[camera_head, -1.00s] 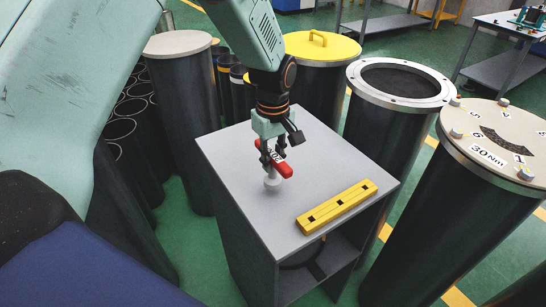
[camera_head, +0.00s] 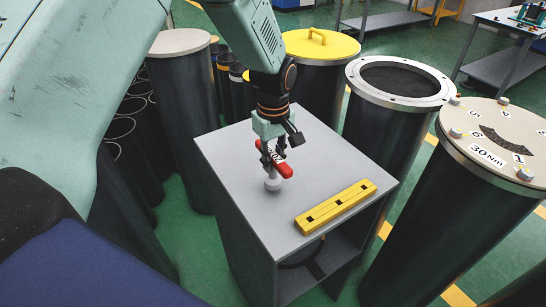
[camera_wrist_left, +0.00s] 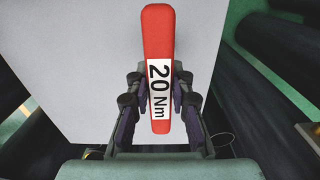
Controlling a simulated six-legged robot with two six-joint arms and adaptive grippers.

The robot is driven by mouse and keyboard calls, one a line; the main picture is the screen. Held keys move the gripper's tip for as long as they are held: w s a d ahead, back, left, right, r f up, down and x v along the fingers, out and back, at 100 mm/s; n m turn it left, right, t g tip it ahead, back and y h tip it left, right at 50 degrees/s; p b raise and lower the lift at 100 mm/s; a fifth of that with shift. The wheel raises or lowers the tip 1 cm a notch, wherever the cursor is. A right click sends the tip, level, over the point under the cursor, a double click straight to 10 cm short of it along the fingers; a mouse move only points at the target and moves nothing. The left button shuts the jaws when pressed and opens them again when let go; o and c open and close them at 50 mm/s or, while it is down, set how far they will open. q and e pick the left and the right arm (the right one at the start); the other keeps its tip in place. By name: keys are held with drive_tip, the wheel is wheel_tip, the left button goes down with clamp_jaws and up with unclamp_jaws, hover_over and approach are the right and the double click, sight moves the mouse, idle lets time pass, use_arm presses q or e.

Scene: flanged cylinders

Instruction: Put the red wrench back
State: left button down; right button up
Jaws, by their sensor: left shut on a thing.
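My left gripper (camera_head: 273,155) is shut on the red wrench (camera_head: 285,170) above the grey cabinet top, near its middle. In the left wrist view the wrench (camera_wrist_left: 158,35) lies between the two fingers (camera_wrist_left: 158,105), and its white label reads "20 Nm". A pale round end piece (camera_head: 272,184) shows below the wrench, close to the top; I cannot tell whether it touches. A yellow block (camera_head: 336,206) with several dark square openings lies on the cabinet top, to the right of the wrench and apart from it. My right gripper is not in view.
The grey cabinet (camera_head: 228,160) has an open shelf below. Around it stand a cylinder with a yellow lid (camera_head: 318,47), an open flanged cylinder (camera_head: 360,98) and one with a numbered "30 Nm" lid (camera_head: 510,165). Dark tubes (camera_head: 120,150) stand at left. The cabinet top's front left is clear.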

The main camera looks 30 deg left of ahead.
use_arm(q)
drive_tip(key=shift+s+f, duration=0.15)
drive_tip(key=shift+f, duration=0.05)
drive_tip(key=shift+f, duration=0.4)
drive_tip(key=shift+f, duration=0.2)
drive_tip(key=shift+f+b, duration=0.35)
drive_tip(key=c, duration=1.2)
unclamp_jaws()
drive_tip(key=shift+o, duration=0.5)
wheel_tip(320, 180, up, 12)
drive_tip(key=shift+r, duration=0.1)
